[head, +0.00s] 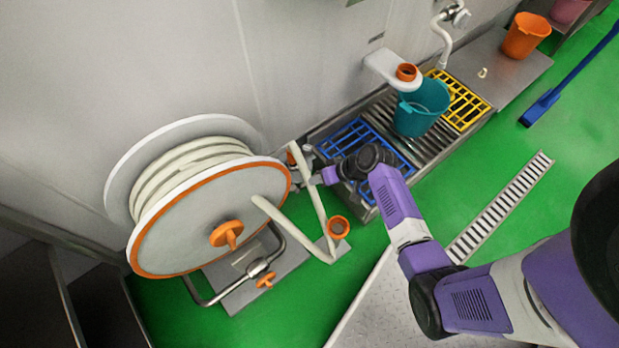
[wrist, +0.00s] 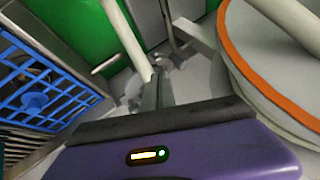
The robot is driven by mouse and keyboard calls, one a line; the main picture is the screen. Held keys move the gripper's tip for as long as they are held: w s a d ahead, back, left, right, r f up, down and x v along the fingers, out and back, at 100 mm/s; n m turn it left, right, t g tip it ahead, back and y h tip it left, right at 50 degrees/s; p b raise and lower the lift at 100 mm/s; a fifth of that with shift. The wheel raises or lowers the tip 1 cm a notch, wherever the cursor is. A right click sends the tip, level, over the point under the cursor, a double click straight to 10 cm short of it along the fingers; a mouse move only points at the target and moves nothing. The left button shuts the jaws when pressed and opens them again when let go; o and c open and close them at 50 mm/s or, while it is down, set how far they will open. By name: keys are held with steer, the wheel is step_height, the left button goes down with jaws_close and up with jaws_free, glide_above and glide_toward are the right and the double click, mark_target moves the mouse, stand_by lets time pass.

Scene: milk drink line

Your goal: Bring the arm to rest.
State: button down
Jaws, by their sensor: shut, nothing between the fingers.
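My gripper (head: 312,180) is at the end of my purple arm, at the right side of the hose reel (head: 205,215) and close to the pale hose. In the wrist view my gripper (wrist: 157,88) shows as narrow grey fingers, shut and empty, beyond its purple body. The fingertips look close to the hose (wrist: 125,32), but I cannot tell whether they touch it. The arm is stretched out from the lower right, over the floor near the drain bench.
The steel drain bench (head: 512,70) holds a blue grid (head: 345,137), a yellow grid (head: 465,108) and a teal bucket (head: 422,108). An orange bucket (head: 526,36) stands at its far end. Green floor (head: 560,130) is open on the right, with a blue-handled tool (head: 543,106).

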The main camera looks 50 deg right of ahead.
steer(key=shift+v, duration=1.05)
steer(key=shift+a, duration=0.15)
steer(key=w+d+r+m+t+h, duration=0.2)
steer(key=d+r+h, duration=0.2)
steer(key=d, duration=0.2)
step_height(320, 180, up, 8)
steer(key=s+t+h+p, duration=0.1)
steer(key=s+h+p, duration=0.1)
steer(key=h, duration=0.1)
steer(key=s+a+r+n+t+y+p, duration=0.1)
steer(key=s+a+r+n+p, duration=0.1)
steer(key=s+a+r, duration=0.4)
steer(key=s+a+r+n+t+y+p, duration=0.2)
steer(key=s+a+r+n+p, duration=0.1)
steer(key=s+a+r, duration=0.4)
steer(key=s+a+r+n+t+y+p, duration=0.1)
steer(key=s+a+r+n+p, duration=0.1)
steer(key=s+a+r+p, duration=0.2)
steer(key=s+a+r, duration=0.1)
steer(key=a+r, duration=0.2)
steer(key=r, duration=0.4)
steer(key=s+a+r, duration=0.2)
steer(key=a+r, duration=0.2)
steer(key=r, duration=0.2)
steer(key=shift+r+t+y, duration=0.35)
steer(key=shift+t+y, duration=0.05)
